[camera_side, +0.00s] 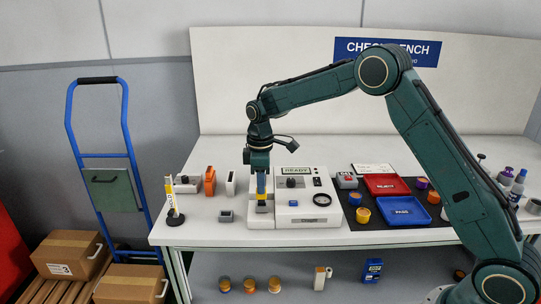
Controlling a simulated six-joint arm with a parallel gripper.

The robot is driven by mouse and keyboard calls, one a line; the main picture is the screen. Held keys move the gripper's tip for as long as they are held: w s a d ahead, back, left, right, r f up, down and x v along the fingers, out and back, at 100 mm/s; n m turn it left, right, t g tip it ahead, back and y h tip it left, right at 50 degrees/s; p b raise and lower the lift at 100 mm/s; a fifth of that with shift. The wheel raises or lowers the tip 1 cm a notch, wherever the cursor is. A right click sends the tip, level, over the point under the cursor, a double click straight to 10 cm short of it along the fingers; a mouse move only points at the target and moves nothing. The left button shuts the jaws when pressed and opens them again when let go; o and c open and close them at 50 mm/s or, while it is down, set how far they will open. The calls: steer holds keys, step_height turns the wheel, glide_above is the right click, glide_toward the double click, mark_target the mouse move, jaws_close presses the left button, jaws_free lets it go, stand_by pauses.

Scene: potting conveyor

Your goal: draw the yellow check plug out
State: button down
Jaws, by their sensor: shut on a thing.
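The yellow check plug (262,196) is a small yellow piece under my gripper (262,188). My dark green arm reaches in from the right and points my gripper straight down. The gripper is shut on the plug, and its fingers hide part of it. The plug is at the left part of a white check unit (308,214) with a green READY display (296,170). A dark block shows just below the plug. I cannot tell from this view how deep the plug sits.
A small grey block (226,216) stands left of the unit. Orange (210,181) and white upright pieces stand behind it. A yellow marker stand (172,200) is at the left edge. Red (388,185) and blue (404,211) trays lie right on a black mat.

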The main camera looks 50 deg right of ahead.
steer(key=shift+r, duration=0.75)
stand_by(0.4)
steer(key=shift+r, duration=1.15)
steer(key=shift+r, duration=0.35)
step_height(320, 180, up, 6)
steer(key=shift+r, duration=0.2)
stand_by(0.9)
stand_by(0.5)
